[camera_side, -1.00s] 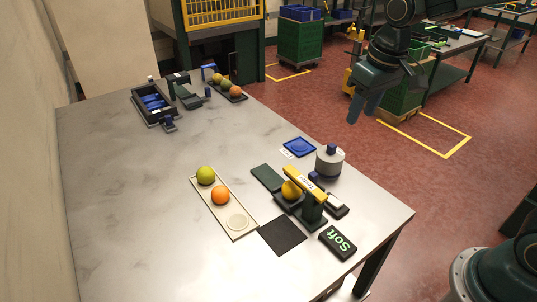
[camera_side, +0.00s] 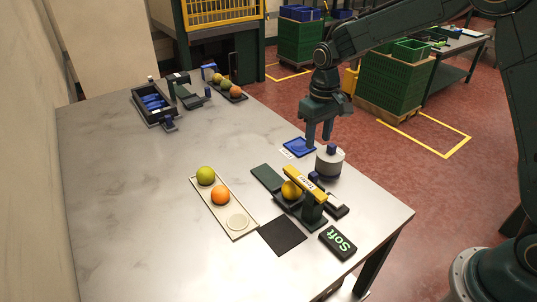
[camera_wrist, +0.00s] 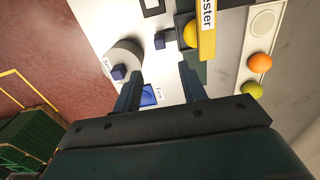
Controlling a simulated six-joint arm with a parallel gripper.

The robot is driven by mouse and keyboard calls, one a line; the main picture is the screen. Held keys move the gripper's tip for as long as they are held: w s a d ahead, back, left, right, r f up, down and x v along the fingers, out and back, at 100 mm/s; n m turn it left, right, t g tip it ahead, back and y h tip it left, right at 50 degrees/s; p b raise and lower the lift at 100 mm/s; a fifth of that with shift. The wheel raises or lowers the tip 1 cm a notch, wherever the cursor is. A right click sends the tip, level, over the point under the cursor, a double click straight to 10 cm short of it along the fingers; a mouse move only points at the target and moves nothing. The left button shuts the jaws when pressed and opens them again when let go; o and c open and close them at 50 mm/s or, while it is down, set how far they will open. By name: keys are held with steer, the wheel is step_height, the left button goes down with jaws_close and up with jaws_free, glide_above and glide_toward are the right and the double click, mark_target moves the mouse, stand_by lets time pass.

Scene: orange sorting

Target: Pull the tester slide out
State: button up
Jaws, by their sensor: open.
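The tester has a yellow labelled bar (camera_side: 305,184) on a dark green stand. A yellow-orange fruit (camera_side: 291,190) rests under the bar, on the dark slide. My gripper (camera_side: 318,142) is open and empty, pointing down above the table's far right edge, between the blue tray and the round pot. In the wrist view its fingers (camera_wrist: 161,72) are apart, with the handle ahead of them, not between them.
A round pale pot (camera_side: 329,163) with a blue knob stands close to the handle. A blue tray (camera_side: 299,147) lies beyond it. A black display (camera_side: 337,243) reads "Soft". A cream tray (camera_side: 240,230) holds a green and an orange fruit. The left table middle is clear.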

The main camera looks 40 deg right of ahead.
mark_target(313, 173)
steer(key=shift+f, duration=6.85)
steer(key=shift+c, duration=0.2)
jaws_close()
